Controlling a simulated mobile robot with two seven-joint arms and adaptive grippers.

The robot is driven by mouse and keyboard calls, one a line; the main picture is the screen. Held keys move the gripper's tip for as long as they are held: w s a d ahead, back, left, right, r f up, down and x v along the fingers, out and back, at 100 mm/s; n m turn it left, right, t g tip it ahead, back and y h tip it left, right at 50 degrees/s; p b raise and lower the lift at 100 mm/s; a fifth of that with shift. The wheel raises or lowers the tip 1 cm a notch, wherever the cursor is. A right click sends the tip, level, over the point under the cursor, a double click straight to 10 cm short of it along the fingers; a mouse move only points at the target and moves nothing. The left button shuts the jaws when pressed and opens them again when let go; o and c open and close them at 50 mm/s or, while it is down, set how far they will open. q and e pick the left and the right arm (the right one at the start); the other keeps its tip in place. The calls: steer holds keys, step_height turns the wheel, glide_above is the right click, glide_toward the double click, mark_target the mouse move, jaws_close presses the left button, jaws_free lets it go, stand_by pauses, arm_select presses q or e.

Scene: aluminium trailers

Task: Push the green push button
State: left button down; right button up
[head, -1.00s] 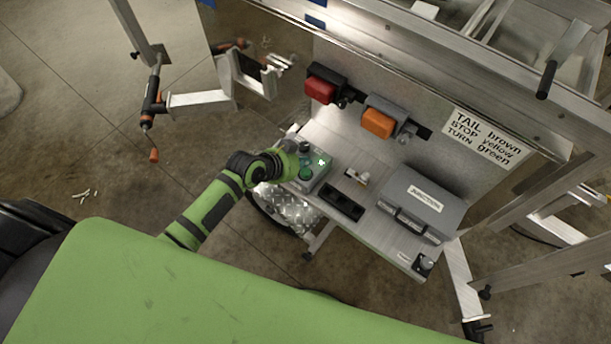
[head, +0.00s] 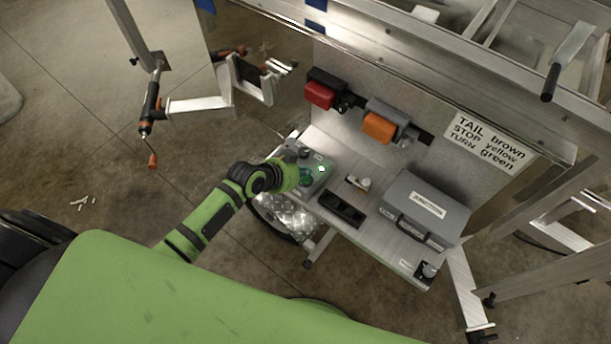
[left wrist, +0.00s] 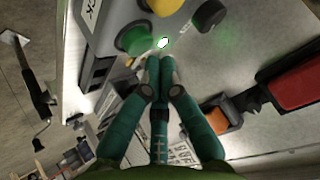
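The green push button (left wrist: 135,39) is a round green cap on a grey control box. It lies just left of and beyond my fingertips in the left wrist view. I cannot tell whether they touch it. A small lamp (left wrist: 163,43) glows white-green beside the button; it also shows in the head view (head: 321,168) on the control box (head: 318,161). My left gripper (left wrist: 160,60) has its teal fingers brought together, with nothing seen between them. In the head view the left gripper (head: 304,174) is at the box, and its fingers partly hide the button. My right gripper is not in view.
A grey junction case (head: 428,207) and a black tray (head: 342,208) stand on the bench to the right. A red lamp (head: 320,95) and an orange lamp (head: 379,127) are on the upright panel behind. A metal frame post (head: 130,35) stands at left.

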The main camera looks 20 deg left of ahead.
mark_target(303, 179)
arm_select(q)
steer(key=shift+f, duration=0.15)
stand_by(0.5)
steer(key=shift+f+b, duration=0.3)
steer(key=shift+f, duration=0.05)
steer(key=shift+f, duration=0.25)
stand_by(0.4)
steer(key=shift+r, duration=0.15)
steer(key=shift+r+p, duration=0.55)
steer(key=shift+p, duration=0.05)
step_height(303, 179, up, 6)
steer(key=p, duration=0.6)
steer(key=shift+r, duration=0.1)
